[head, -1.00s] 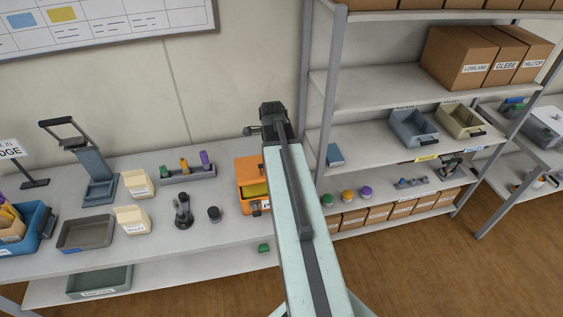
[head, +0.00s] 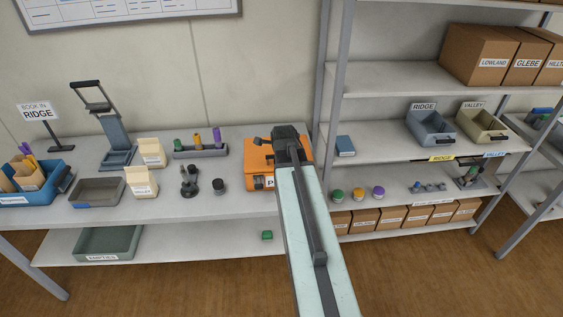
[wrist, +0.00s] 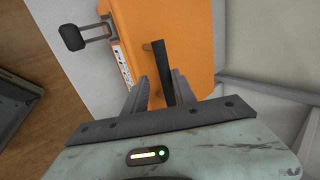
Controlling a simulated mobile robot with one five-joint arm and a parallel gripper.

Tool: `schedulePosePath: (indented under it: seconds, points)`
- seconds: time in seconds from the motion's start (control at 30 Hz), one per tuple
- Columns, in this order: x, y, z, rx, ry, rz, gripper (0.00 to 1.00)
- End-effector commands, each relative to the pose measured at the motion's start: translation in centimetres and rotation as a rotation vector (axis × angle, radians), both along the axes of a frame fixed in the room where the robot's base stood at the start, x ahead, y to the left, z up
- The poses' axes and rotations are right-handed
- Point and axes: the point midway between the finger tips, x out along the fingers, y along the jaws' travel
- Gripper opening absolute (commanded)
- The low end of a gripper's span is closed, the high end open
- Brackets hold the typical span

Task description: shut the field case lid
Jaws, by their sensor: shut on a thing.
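The orange field case (head: 262,182) stands on the bench at the foot of the shelf rack, partly hidden behind my arm in the head view. Its lid (head: 259,151) lies over the box, and no inside shows. Whether it is fully seated I cannot tell. In the wrist view the orange lid (wrist: 190,30) fills the top middle, with a dark bar handle (wrist: 162,62) standing on it. My gripper (wrist: 158,92) is shut on this handle, one finger on each side. A dark latch or carry handle (wrist: 73,38) sticks out from the case's labelled side.
On the bench left of the case stand a dark round jar (head: 218,186), a small dark stand (head: 189,182), a tube rack (head: 201,151) and cream cartons (head: 141,181). The shelf rack (head: 335,100) rises close on the right.

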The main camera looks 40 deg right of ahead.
Motion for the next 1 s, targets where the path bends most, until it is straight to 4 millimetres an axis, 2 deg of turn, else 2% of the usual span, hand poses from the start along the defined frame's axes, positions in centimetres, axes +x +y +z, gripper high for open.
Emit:
schedulePosePath:
  seconds: [0.03, 0.53, 0.57, 0.87, 1.0]
  points:
    - [-0.87, 0.41, -1.29, 0.012, 0.027, -0.001, 0.00]
    - [-0.74, 0.14, -1.43, 0.010, 0.008, -0.004, 0.00]
    - [-0.76, 0.14, -1.43, 0.010, 0.008, -0.004, 0.38]
    - [-0.76, -0.01, -1.28, 0.010, 0.008, -0.006, 0.38]
    - [-0.89, 0.15, -0.57, 0.008, 0.009, -0.005, 0.38]
